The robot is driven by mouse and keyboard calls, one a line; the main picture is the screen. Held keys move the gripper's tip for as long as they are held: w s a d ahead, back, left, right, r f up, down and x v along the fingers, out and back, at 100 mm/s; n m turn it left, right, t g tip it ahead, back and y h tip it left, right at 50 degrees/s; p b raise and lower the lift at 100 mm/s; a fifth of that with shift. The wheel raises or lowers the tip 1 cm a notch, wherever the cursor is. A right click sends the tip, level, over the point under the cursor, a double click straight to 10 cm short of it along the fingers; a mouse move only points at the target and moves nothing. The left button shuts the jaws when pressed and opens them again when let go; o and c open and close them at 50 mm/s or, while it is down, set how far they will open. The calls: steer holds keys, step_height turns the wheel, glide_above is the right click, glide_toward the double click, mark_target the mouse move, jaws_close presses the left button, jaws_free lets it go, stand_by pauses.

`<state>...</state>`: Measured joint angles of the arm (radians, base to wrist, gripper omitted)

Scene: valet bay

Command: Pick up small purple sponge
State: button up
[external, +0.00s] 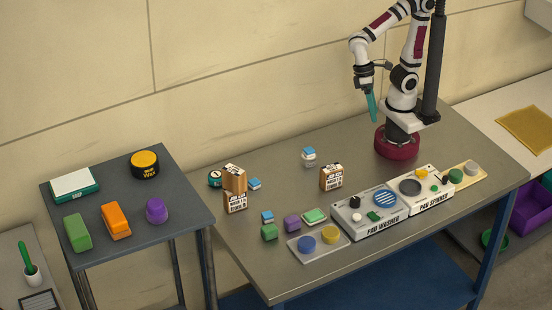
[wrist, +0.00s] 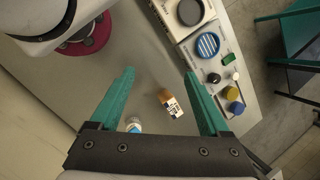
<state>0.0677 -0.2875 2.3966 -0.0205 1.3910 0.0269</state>
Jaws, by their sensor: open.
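A small purple sponge (external: 292,223) lies on the grey metal table (external: 275,170) in the external view, between a green block and a green-topped item. A larger purple piece (external: 156,211) with a domed top sits on the dark side table at the left. My gripper (external: 372,106) is high above the back of the metal table, well to the right of the small sponge. The small purple sponge does not show in the wrist view.
The pad washer (external: 368,218) and pad spinner (external: 421,192) stand along the front right. A clear tray (external: 315,255) holds blue and yellow pads. A green block (external: 269,232) flanks the sponge. Cartons (external: 331,177) stand behind. The table's left front is bare.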

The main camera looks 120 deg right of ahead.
steer(key=w+a+f+m+y, duration=0.25)
steer(key=w+m+y, duration=0.2)
steer(key=w, duration=0.85)
steer(key=m+t+y, duration=0.4)
steer(key=m+t, duration=0.2)
steer(key=m, duration=0.4)
glide_toward(293, 219)
steer(key=shift+m, duration=0.25)
steer(key=x, duration=1)
steer(key=shift+w+f, duration=0.1)
steer(key=shift+f, duration=0.35)
steer(key=c, duration=1)
